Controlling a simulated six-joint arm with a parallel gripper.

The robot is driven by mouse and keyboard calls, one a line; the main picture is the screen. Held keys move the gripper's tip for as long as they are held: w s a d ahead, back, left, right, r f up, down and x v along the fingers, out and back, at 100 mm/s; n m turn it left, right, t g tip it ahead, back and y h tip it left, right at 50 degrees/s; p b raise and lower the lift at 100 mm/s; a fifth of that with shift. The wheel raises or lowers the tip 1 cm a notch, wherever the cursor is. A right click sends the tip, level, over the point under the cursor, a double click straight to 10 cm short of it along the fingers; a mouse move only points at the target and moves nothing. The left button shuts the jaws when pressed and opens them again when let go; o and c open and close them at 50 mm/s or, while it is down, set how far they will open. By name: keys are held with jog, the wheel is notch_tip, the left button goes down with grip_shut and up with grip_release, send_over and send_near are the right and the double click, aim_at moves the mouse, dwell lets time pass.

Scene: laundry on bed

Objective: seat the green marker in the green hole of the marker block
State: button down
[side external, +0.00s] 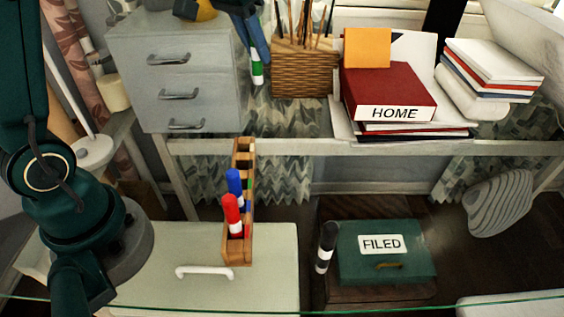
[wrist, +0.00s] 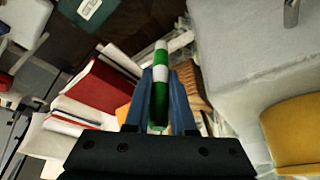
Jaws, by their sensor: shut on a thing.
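The green marker (side external: 257,71), green with white bands, hangs upright in my gripper (side external: 254,55) in the side view, high and beyond the block, between the grey drawers and the wicker basket. The wrist view shows the marker (wrist: 161,85) between the two blue fingers of my gripper (wrist: 161,88), which is shut on it. The wooden marker block (side external: 240,200) stands on the pale cabinet. A red marker (side external: 232,216) and a blue marker (side external: 235,186) stand in its nearer holes; its farther openings look empty. A small green mark shows on its right side. The inside of the holes is hidden.
A grey drawer unit (side external: 170,70) stands left of the gripper, and a wicker basket (side external: 305,72) with thin sticks stands right. A red HOME box (side external: 388,90) and books lie farther right. A black marker (side external: 326,246) stands beside the green FILED box (side external: 385,252).

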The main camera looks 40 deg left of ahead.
jog(key=shift+r, duration=0.9)
jog(key=shift+s+d+r, duration=0.1)
jog(key=shift+r, duration=0.1)
jog(key=s+d+m+h, duration=0.1)
jog(key=s+d+m, duration=0.1)
jog(key=m, duration=0.1)
jog(key=m+g+h, duration=0.4)
jog(key=m+g, duration=0.1)
jog(key=m, duration=1)
send_over(247, 193)
jog(key=a, duration=0.2)
notch_tip(247, 193, down, 10)
jog(key=f, duration=0.1)
jog(key=shift+t, duration=0.3)
jog(key=shift+w+a+f, duration=0.1)
jog(key=shift+f, duration=0.95)
jog(key=shift+w+a+f, duration=0.1)
jog(key=shift+f, duration=0.9)
jog(key=c, duration=0.8)
grip_release()
jog(key=shift+f, duration=0.1)
jog(key=shift+o, duration=0.2)
